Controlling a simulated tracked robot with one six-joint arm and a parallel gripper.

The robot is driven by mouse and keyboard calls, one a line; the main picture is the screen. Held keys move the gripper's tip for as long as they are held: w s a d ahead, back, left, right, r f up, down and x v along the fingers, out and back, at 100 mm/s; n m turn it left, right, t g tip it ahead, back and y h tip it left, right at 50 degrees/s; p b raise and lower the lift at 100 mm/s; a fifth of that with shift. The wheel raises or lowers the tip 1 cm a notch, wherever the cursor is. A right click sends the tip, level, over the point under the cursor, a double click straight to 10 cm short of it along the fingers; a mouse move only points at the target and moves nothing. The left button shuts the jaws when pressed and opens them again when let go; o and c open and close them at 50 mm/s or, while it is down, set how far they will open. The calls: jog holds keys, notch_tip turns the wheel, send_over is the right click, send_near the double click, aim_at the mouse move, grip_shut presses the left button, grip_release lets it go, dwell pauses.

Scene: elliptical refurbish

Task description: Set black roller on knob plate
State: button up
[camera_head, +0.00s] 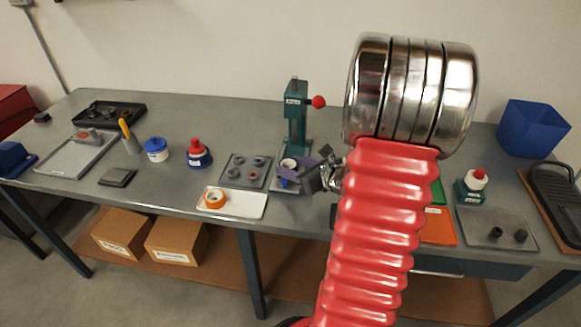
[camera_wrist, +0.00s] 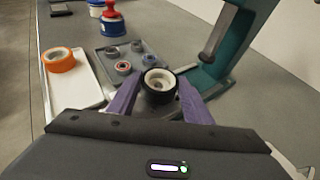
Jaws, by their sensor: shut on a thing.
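My gripper (camera_wrist: 158,95) has two purple fingers, shut on a black roller (camera_wrist: 146,97) with a white hollow core. The fingers press on either side of it in the wrist view. In the head view the roller (camera_head: 288,163) is at the fingertips of my gripper (camera_head: 289,172), in front of the green press. I cannot tell whether the roller is clear of the surface under it. A grey plate (camera_head: 488,215) with two dark knobs (camera_head: 496,232) lies at the right of the bench, apparently the knob plate; it is outside the wrist view.
The green press (camera_head: 296,120) with a red ball handle stands close behind my gripper. A grey tray (camera_head: 233,171) of small rings and a white tray (camera_head: 244,207) with orange tape lie left. A red-capped bottle (camera_head: 472,188) stands beside the knob plate. A blue bin (camera_head: 532,128) is behind.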

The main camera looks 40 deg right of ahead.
jog(key=shift+f, duration=0.2)
jog(key=o, duration=0.8)
jog(key=shift+s, duration=0.1)
jog(key=v, duration=1)
jog(key=shift+s+r, duration=0.25)
jog(key=shift+s, duration=0.05)
dwell(0.5)
jog(key=shift+a, duration=0.1)
dwell(0.7)
